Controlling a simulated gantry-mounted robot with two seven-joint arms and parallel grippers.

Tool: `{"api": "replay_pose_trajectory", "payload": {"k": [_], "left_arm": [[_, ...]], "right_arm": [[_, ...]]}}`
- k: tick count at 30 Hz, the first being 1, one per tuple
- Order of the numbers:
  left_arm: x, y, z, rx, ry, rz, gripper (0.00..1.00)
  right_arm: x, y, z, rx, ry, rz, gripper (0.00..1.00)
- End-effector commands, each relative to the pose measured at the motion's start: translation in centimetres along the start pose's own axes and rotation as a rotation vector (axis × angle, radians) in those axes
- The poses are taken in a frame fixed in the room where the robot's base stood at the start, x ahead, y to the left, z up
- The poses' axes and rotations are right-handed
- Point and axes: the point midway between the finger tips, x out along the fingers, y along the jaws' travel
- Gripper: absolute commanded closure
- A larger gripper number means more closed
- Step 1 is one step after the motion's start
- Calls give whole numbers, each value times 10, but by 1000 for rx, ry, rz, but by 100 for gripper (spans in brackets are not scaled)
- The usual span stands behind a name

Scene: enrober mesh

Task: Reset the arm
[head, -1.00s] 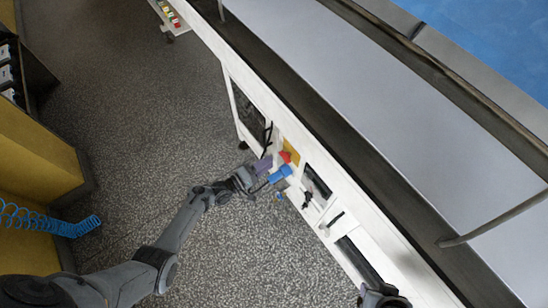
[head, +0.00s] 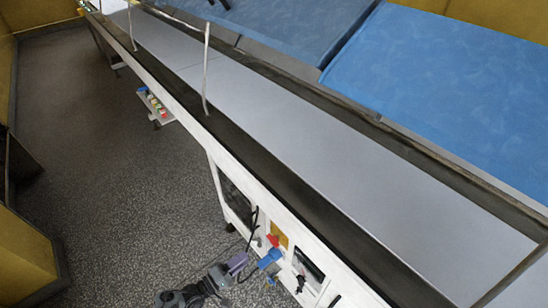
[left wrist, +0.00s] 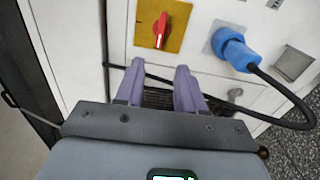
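My left gripper (head: 238,264) is at the bottom of the head view, close to the front panel of the white machine (head: 330,296). In the left wrist view its two purple fingers (left wrist: 160,70) stand apart with nothing held between them. A red rotary switch (left wrist: 161,30) on a yellow plate (left wrist: 178,14) is just beyond the fingertips. A blue plug (left wrist: 236,52) with a black cable sits to the right of the switch. The switch (head: 272,240) and the plug (head: 270,258) also show in the head view. My right gripper is not in view.
A long grey belt (head: 270,110) runs along the machine top, with upright posts (head: 206,70) at its edge. Blue surfaces (head: 440,100) lie beyond it. A small shelf with coloured items (head: 155,106) juts from the side. The speckled floor (head: 110,180) at left is clear.

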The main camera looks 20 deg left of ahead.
Motion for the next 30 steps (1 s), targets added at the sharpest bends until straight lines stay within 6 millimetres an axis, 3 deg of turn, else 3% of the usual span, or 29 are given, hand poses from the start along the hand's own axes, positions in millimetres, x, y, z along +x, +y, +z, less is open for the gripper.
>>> {"api": "replay_pose_trajectory", "payload": {"k": [5, 9, 12, 17, 23, 30], "left_arm": [[-20, -20, 13, -23, 0, -37, 62], [-49, -42, 42, -46, -26, -84, 62], [-61, -37, 68, -2, -59, -93, 62], [-63, -28, 100, 175, -115, -206, 62], [-59, 6, 125, 551, -166, -435, 62], [-77, 84, 125, 917, -213, -755, 62]], "right_arm": [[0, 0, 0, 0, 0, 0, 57], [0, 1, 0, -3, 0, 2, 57], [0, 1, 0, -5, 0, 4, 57], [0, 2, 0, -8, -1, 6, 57], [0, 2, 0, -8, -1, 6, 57], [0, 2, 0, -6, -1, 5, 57]]}}
